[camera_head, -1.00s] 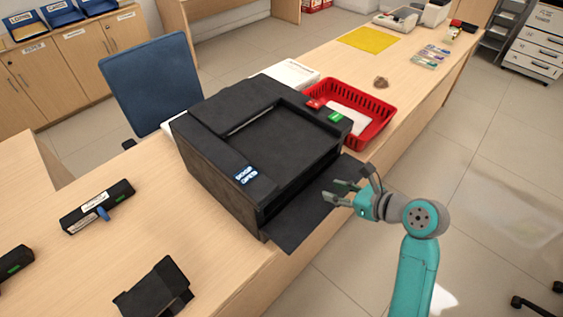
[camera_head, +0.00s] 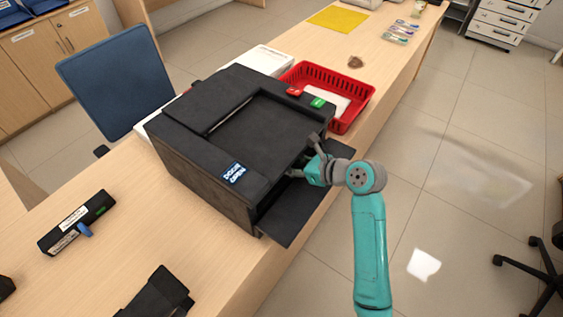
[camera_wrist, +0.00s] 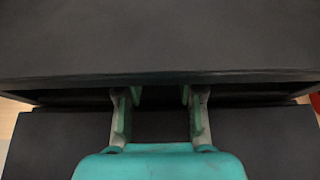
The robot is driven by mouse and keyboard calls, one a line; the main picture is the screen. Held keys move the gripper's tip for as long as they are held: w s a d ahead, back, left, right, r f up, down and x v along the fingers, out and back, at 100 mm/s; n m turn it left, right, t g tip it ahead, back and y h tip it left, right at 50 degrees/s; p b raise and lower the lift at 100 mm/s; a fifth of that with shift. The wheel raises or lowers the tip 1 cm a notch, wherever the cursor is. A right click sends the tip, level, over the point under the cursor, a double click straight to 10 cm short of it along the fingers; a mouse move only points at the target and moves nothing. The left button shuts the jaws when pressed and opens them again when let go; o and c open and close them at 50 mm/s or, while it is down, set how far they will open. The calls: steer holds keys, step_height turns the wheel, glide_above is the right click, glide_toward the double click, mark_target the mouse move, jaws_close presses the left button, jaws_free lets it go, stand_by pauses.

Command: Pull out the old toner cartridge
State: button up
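The black printer (camera_head: 215,150) stands on the counter, its display reading "DOOR OPEN". Its front door (camera_head: 292,212) is folded down like a shelf. My gripper (camera_wrist: 160,96) is at the front opening (camera_wrist: 70,97), above the door, with its fingertips reaching in under the printer's top edge. Its fingers are spread, with a dark gap between them. The old toner cartridge cannot be made out inside the dark opening. A black cartridge (camera_head: 98,212) with a white label, a green patch and a blue tab lies on the counter at the left.
A red basket (camera_head: 353,92) with white paper stands behind the printer at the right. A black holder-like object (camera_head: 160,292) lies at the counter's front. A blue chair (camera_head: 115,80) is behind. Bare counter lies between the labelled cartridge and the printer.

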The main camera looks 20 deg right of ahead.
steer(key=shift+x, duration=1.3)
jaws_close()
steer(key=shift+r, duration=0.3)
steer(key=s+d+r, duration=0.1)
steer(key=s+d, duration=0.9)
steer(key=s, duration=0.3)
steer(key=shift+s, duration=0.35)
